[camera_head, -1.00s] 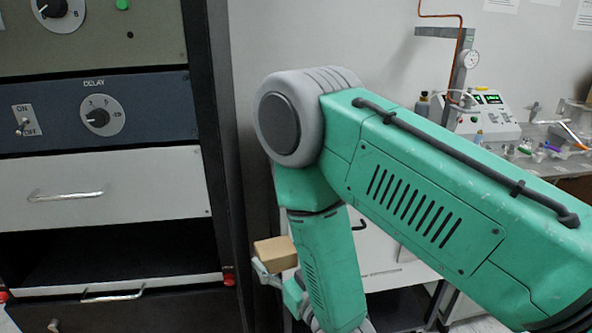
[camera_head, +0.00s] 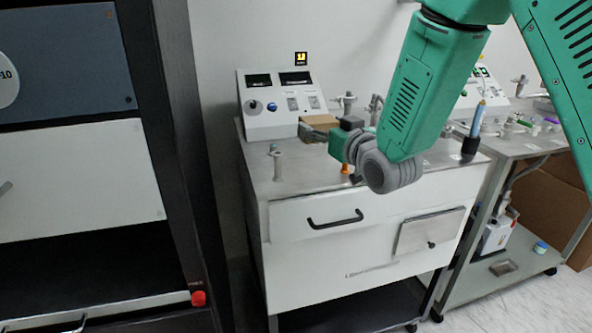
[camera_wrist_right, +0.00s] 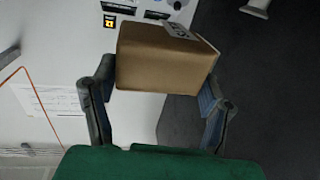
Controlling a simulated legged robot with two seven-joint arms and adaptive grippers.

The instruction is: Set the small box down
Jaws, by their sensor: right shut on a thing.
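The small box (camera_wrist_right: 165,60) is brown cardboard with a white label on its top. It sits between the two fingers of my right gripper (camera_wrist_right: 160,105) in the right wrist view. In the head view the box (camera_head: 318,122) shows partly, in front of the white instrument and over the metal cart top (camera_head: 300,180). My right gripper (camera_head: 330,135) is shut on it, and its fingers are mostly hidden by my wrist. I cannot tell whether the box touches the cart top. My left gripper is not in view.
A white instrument (camera_head: 280,102) stands at the back of the cart. A small metal post (camera_head: 277,162) stands on the cart's left. An orange item (camera_head: 345,169) is below my wrist. A dark rack (camera_head: 175,150) stands left.

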